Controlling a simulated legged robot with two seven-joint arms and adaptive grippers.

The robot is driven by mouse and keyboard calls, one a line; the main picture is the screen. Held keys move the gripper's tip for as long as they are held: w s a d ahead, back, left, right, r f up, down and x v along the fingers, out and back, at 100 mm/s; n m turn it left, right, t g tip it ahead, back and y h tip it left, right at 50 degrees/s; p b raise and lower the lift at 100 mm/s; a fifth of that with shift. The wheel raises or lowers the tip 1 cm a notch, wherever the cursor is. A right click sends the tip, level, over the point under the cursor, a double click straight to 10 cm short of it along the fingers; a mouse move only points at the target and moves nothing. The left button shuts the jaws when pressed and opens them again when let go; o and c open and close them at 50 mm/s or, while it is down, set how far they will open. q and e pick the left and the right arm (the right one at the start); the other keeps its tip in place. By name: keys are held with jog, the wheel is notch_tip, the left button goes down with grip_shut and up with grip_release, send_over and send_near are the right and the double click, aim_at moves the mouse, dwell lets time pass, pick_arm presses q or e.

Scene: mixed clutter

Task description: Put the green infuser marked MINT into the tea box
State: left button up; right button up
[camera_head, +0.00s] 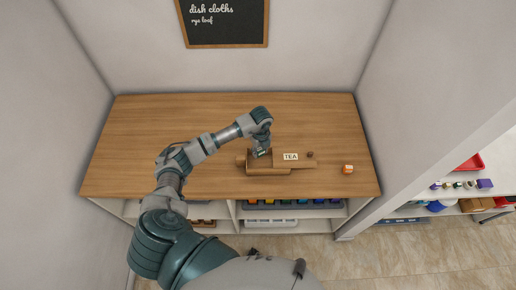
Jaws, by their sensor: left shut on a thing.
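The wooden tea box (268,171) stands on the wooden counter. Its lid (302,164), with a TEA label and a dark knob, sits shifted to the right, so the left part of the box is uncovered. My left gripper (261,153) points down over that left part. It is shut on a small greenish thing, which looks like the infuser. Most of it is hidden by the fingers, and no MINT marking is readable. I cannot tell whether it is inside the box or just above it. My right gripper is not in view.
A small orange and white block (348,168) lies right of the box. The counter (130,150) is otherwise clear. Shelves below its front edge hold a row of coloured items (290,201). A side shelf at right holds a red tray (470,163) and small objects.

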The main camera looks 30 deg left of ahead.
aim_at(260, 164)
pick_arm(q)
jog(key=shift+d, duration=0.4)
jog(key=shift+a+f, duration=0.15)
jog(key=shift+a, duration=0.3)
jog(key=shift+a+f, duration=0.2)
jog(key=shift+d+f+b, duration=0.2)
jog(key=shift+d+b, duration=0.05)
jog(key=shift+b, duration=0.05)
jog(key=shift+d+f, duration=0.2)
jog(key=shift+d, duration=0.05)
jog(key=shift+f+b, duration=0.25)
jog(key=shift+b, duration=0.1)
jog(key=shift+a+f+b, duration=0.35)
jog(key=shift+f+b, duration=0.05)
jog(key=shift+f, duration=0.3)
jog(key=shift+d+f+b, duration=0.3)
jog(key=shift+f+b, duration=0.1)
jog(key=shift+f, duration=0.15)
jog(key=shift+a+f+b, duration=0.2)
jog(key=shift+f+b, duration=0.3)
jog(key=shift+f, duration=0.3)
jog(key=shift+d+f+b, duration=0.1)
jog(key=shift+f+b, duration=0.45)
jog(key=shift+f, duration=0.3)
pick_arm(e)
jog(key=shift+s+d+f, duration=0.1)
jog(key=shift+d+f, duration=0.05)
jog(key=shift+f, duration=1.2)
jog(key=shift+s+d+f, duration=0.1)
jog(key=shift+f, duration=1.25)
